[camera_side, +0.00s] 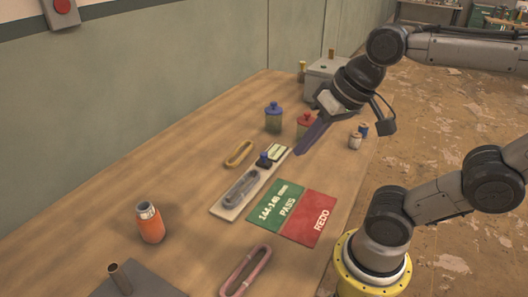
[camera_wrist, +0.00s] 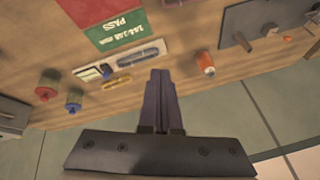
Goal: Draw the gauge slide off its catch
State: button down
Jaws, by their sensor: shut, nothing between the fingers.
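The gauge is a long pale board (camera_side: 226,210) on the table, also in the wrist view (camera_wrist: 112,68). A dark blue block (camera_side: 264,160), which looks like its slide, sits near the far end beside a small pale green display (camera_side: 277,152). The block also shows in the wrist view (camera_wrist: 106,71). A grey oblong loop (camera_side: 240,188) lies on the nearer part of the board. I cannot make out the catch. My gripper (camera_side: 299,151) is shut and empty, raised above the table and apart from the gauge; its fingers also show in the wrist view (camera_wrist: 160,73).
A green PASS and red REDO mat (camera_side: 312,222) lies right of the gauge. A tan loop (camera_side: 239,154), a pink loop (camera_side: 245,270) and an orange bottle (camera_side: 150,224) lie around it. Blue-lidded (camera_side: 273,119) and red-lidded (camera_side: 306,123) jars stand behind.

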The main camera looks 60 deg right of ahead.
jog(key=w+d+r+m, duration=0.1)
jog(key=w+r+m, duration=0.2)
jog(key=w+m, duration=0.15)
jog(key=m+g+y, duration=0.2)
jog(key=m+g, duration=0.1)
jog(key=m, duration=0.9)
send_over(268, 160)
notch_tip(268, 160, down, 9)
jog(key=s+d+f+m+g, duration=0.1)
jog(key=s+d+f+m, duration=0.25)
jog(key=d+f, duration=0.4)
jog(key=shift+n+y, duration=0.4)
jog(key=shift+n, duration=0.1)
jog(key=x, duration=0.8)
jog(key=shift+s+f, duration=0.15)
jog(key=shift+s, duration=0.1)
jog(key=a, duration=0.1)
jog(key=w+a, duration=0.1)
jog(key=f, duration=0.1)
jog(key=shift+w+a, duration=0.25)
jog(key=shift+a, duration=0.15)
jog(key=shift+w+a+f, duration=0.1)
jog(key=shift+w+a, duration=0.15)
jog(key=shift+a, duration=0.25)
